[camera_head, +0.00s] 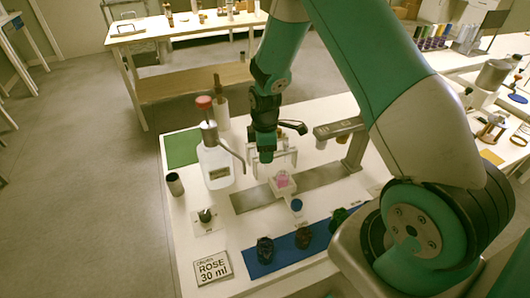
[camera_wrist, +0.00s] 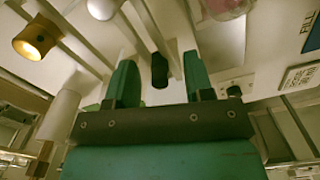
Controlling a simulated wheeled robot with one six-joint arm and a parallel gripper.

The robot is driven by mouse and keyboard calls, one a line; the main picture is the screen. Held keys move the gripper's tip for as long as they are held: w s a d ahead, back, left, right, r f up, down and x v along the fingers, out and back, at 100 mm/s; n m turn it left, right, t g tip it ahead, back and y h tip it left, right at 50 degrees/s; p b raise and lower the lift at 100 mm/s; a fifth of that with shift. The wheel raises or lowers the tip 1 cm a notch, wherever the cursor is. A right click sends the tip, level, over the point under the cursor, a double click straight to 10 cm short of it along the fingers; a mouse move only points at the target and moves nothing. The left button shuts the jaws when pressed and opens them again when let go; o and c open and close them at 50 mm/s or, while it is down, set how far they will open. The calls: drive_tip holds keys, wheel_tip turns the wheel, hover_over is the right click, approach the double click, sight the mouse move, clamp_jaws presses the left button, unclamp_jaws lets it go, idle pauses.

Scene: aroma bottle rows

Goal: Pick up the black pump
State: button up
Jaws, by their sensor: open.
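My gripper (camera_head: 265,153) points down at a white rack (camera_head: 293,157) on the near white table. In the wrist view its two green fingers (camera_wrist: 160,78) are apart. A small dark piece, which looks like the black pump (camera_wrist: 160,70), lies between the fingertips with pale rails of the rack beside it. I see a gap on each side of it. In the head view the pump is hidden or cannot be told from the dark gripper.
A blue mat (camera_head: 285,254) holds several dark bottles. A ROSE 30 ml card (camera_head: 212,267) lies at the front left. A metal dispenser (camera_head: 345,150) stands right.

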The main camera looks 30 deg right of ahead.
clamp_jaws()
drive_tip(key=shift+r, duration=0.1)
